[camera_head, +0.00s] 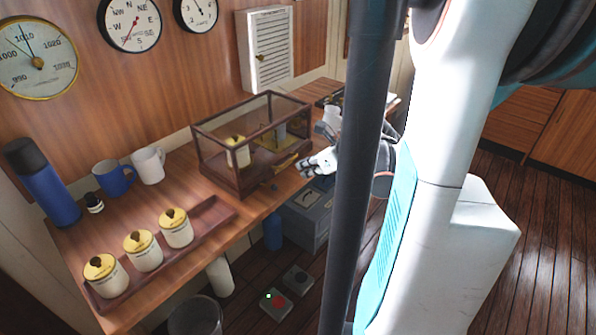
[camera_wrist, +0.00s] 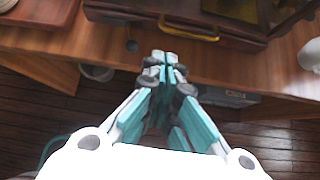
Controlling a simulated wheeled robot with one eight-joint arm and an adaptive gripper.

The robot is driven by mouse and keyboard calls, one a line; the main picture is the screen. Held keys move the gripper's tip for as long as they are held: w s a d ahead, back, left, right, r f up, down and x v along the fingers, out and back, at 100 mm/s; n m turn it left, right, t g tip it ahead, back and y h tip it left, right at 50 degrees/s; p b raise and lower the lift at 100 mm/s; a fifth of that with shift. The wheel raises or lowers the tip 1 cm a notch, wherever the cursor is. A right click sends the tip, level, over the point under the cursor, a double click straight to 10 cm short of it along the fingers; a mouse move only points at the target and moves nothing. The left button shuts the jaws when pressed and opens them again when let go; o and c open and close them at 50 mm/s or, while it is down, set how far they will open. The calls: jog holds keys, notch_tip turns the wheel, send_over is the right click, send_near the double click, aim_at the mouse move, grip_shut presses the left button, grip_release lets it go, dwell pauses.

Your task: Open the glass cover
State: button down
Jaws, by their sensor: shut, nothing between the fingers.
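The glass cover (camera_head: 215,150) is a clear box with a dark wooden frame on the desk, and its lid looks closed. A yellow-lidded jar (camera_head: 238,150) and other items show inside it. In the wrist view the front edge of its wooden base (camera_wrist: 130,17) runs across the top, with a brass handle (camera_wrist: 188,30) on it. My gripper (camera_wrist: 165,58) is shut and empty, its tips just below and slightly left of the handle, seemingly apart from it. In the head view my gripper (camera_head: 307,167) is at the cover's front right corner.
A tray (camera_head: 222,212) with three yellow-lidded jars (camera_head: 142,250), mugs (camera_head: 148,165) and a blue flask (camera_head: 45,185) stand left of the cover. A white mug (camera_head: 332,117) is at its right. Grey boxes (camera_head: 308,220) lie below the desk's front edge.

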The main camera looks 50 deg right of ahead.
jog(key=b+x, duration=0.3)
jog(key=x, duration=0.6)
jog(key=shift+b, duration=0.3)
jog(key=shift+r, duration=0.15)
